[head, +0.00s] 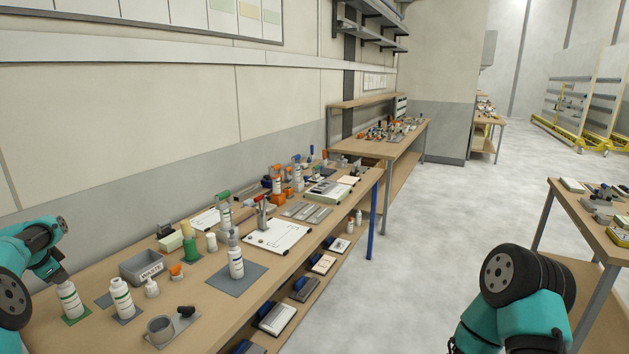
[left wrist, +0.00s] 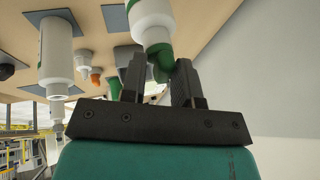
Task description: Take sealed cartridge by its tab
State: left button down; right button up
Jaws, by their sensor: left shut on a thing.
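The sealed cartridge appears to be the white bottle-like container (head: 70,301) with a dark-printed label, upright over a green mat (head: 78,319) at the left front of the bench. In the left wrist view the white cartridge (left wrist: 152,18) has a green tab (left wrist: 160,67) at its end. My left gripper (head: 59,279) is at the cartridge's top. Its two dark fingers, also in the left wrist view (left wrist: 158,82), are shut on the green tab. The fingers hide part of the tab. I cannot tell whether the cartridge's base touches the mat. My right gripper is not in view.
A similar white bottle (head: 121,298) stands on a grey mat just right of the cartridge. A grey waste bin (head: 143,268), a small bottle (head: 152,287) and a grey ring-shaped holder (head: 161,329) are close by. A spray bottle (head: 236,262) stands on another mat farther right.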

pick_arm(q)
jog(key=shift+r, duration=2.05)
